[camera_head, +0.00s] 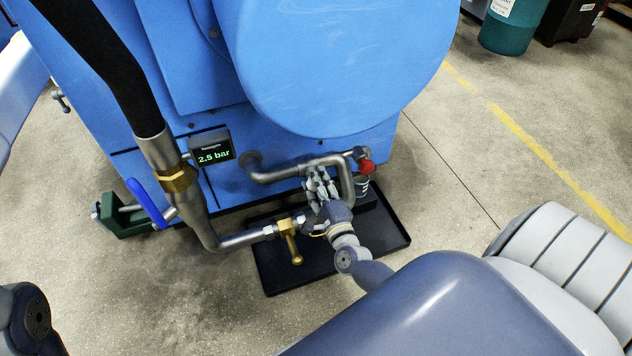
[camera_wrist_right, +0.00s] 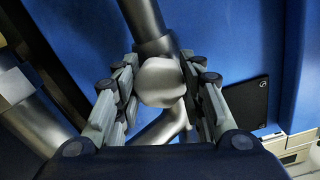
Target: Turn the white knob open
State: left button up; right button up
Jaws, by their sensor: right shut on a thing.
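The white knob (camera_wrist_right: 162,82) shows in the right wrist view as a pale, rounded, smooth piece in front of a grey metal pipe. My right gripper (camera_wrist_right: 159,62) has its fingers on both sides of the knob and is shut on it. In the head view my right gripper (camera_head: 319,178) is at the pipework in front of the blue machine. There it hides the knob. My left gripper is not in view.
A bent grey pipe (camera_head: 280,174) runs behind my gripper, with a red knob (camera_head: 366,167) to its right. A brass valve (camera_head: 291,238) is at left. A display (camera_head: 211,149) reads 2.5 bar. A black tray (camera_head: 278,280) lies below. A blue-handled valve (camera_head: 147,203) stands farther left.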

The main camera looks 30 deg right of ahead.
jog(key=o, duration=1.1)
jog(key=shift+s, duration=0.1)
jog(key=v, duration=1.1)
jog(key=shift+s+a, duration=0.2)
jog(key=shift+s, duration=0.2)
